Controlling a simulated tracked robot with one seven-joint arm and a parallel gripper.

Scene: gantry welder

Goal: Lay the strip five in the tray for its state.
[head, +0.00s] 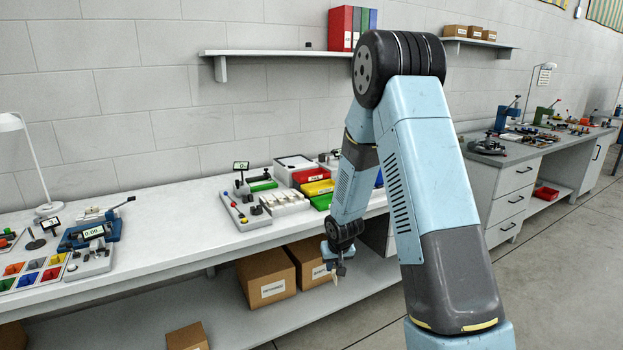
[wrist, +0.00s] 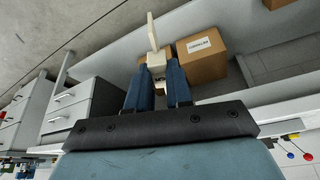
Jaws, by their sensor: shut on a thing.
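My gripper (head: 340,262) hangs in front of the bench edge, below the worktop level, pointing down. In the wrist view its two blue fingers (wrist: 155,75) are shut on a pale strip (wrist: 153,36), which sticks out past the fingertips with a narrower end. The strip shows small and pale under the gripper in the head view (head: 335,280). A small dark mark shows on it between the fingers, too small to read. On the bench stand a red tray (head: 311,174), a yellow tray (head: 319,187) and a green tray (head: 322,202), with labels I cannot read. A blue tray (head: 379,179) is partly hidden by my arm.
A white block rack (head: 285,203) and a grey fixture board (head: 236,214) with a small display stand left of the trays. Cardboard boxes (head: 266,278) sit on the lower shelf behind my gripper. Bare worktop (head: 175,215) lies further left. A wall shelf (head: 280,53) runs above.

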